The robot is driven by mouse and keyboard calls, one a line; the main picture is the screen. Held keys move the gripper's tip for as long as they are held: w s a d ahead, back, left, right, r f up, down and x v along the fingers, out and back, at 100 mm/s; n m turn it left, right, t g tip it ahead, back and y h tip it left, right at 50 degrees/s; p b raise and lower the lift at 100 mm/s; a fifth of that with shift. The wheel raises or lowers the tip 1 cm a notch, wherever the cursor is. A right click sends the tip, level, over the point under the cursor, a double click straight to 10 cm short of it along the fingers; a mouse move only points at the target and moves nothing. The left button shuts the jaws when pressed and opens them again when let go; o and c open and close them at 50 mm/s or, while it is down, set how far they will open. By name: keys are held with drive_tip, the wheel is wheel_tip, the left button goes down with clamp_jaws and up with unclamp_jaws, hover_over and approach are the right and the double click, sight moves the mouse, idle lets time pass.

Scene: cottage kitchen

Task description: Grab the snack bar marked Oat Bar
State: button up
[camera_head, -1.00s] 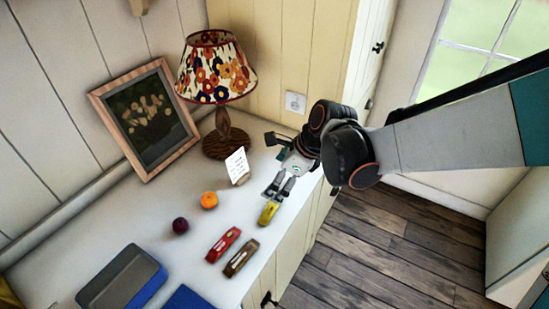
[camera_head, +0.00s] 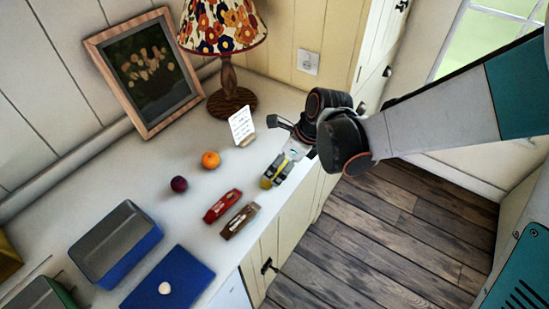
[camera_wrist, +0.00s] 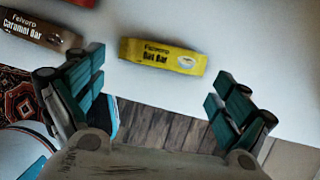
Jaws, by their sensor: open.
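The yellow snack bar (camera_wrist: 163,57) reads "Oat Bar" in the wrist view and lies flat near the counter's front edge. In the head view the yellow bar (camera_head: 267,182) shows only in part, with my gripper (camera_head: 277,171) over it. In the wrist view my gripper (camera_wrist: 160,100) is open, its two fingers wide apart. The bar lies ahead of and between the fingertips, with nothing held. I cannot tell the height of the fingers above the counter.
A brown bar marked "Caramel Bar" (camera_wrist: 32,28) and a red bar (camera_head: 222,205) lie to the left. An orange (camera_head: 210,159), a dark round fruit (camera_head: 179,184), a card (camera_head: 242,125), a lamp (camera_head: 230,102) and a blue bin (camera_head: 117,243) share the counter (camera_head: 195,230).

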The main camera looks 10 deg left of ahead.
sight(278, 171)
drive_tip(key=b+x, duration=0.2)
drive_tip(key=x, duration=0.1)
drive_tip(key=b+x, duration=0.1)
drive_tip(key=x, duration=0.1)
drive_tip(key=shift+w, duration=0.3)
drive_tip(key=c, duration=1.1)
